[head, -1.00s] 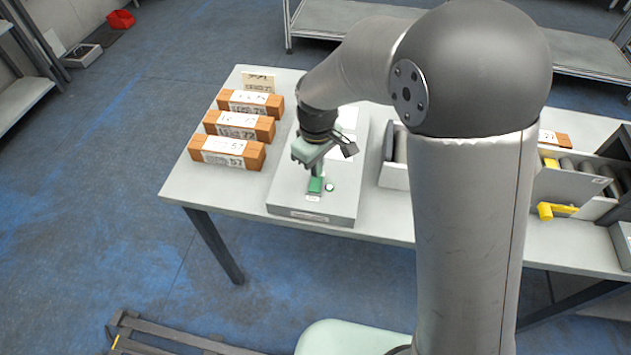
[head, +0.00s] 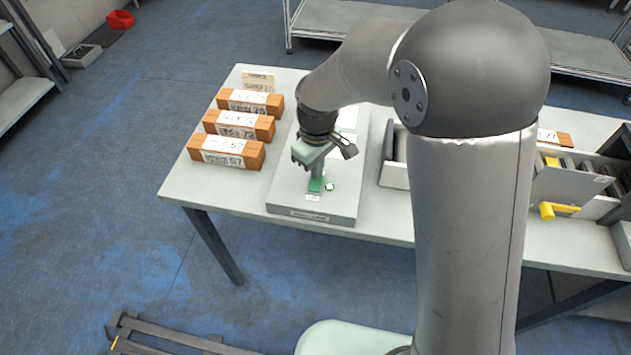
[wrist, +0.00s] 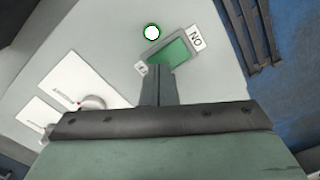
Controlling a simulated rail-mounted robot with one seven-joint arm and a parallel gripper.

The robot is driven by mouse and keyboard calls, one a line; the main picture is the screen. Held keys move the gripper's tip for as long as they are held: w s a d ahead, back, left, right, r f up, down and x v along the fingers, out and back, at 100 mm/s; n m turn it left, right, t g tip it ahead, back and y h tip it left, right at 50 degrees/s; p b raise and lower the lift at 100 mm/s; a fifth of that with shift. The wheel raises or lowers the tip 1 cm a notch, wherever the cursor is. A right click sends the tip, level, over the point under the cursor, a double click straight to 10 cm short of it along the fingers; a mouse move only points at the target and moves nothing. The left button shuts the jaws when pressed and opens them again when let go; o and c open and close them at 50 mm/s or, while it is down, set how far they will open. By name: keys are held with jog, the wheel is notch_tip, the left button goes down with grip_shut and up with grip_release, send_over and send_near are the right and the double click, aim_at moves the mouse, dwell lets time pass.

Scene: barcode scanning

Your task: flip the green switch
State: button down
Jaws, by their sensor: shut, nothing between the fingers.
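The green switch (head: 316,186) is a small green rectangle set in the top of a grey control box (head: 290,206), near its front edge. In the wrist view the green switch (wrist: 174,51) lies between an "ON" label and a second label partly hidden by the fingers. My gripper (head: 316,177) points down with its fingers shut and empty. Its fingertips (wrist: 158,72) overlap the near edge of the switch and seem to touch it; the exact contact is hard to see. A round white lamp (wrist: 152,32) with a green rim sits beside the switch.
White panels with a knob (wrist: 92,103) are on the same box. Several orange-brown barcoded boxes (head: 238,124) stand on the table to the left. Grey bins and a yellow handle (head: 558,210) are to the right. The table's front edge is close to the box.

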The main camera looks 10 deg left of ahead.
jog(key=shift+f+b, duration=0.35)
jog(key=shift+f, duration=0.15)
jog(key=shift+r+p, duration=2.45)
jog(key=shift+r, duration=1.15)
jog(key=shift+f, duration=0.1)
jog(key=s+d+r+m, duration=0.2)
jog(key=d+r+m, duration=0.1)
jog(key=d, duration=0.4)
jog(key=s+d+r+m, duration=0.2)
jog(key=d+r, duration=0.1)
jog(key=d, duration=0.4)
jog(key=s+d+m, duration=0.7)
jog(key=s+d, duration=0.5)
jog(key=s, duration=0.1)
jog(key=shift+s+d+r+t, duration=0.15)
jog(key=shift+s+r+t, duration=0.15)
jog(key=shift+r, duration=0.1)
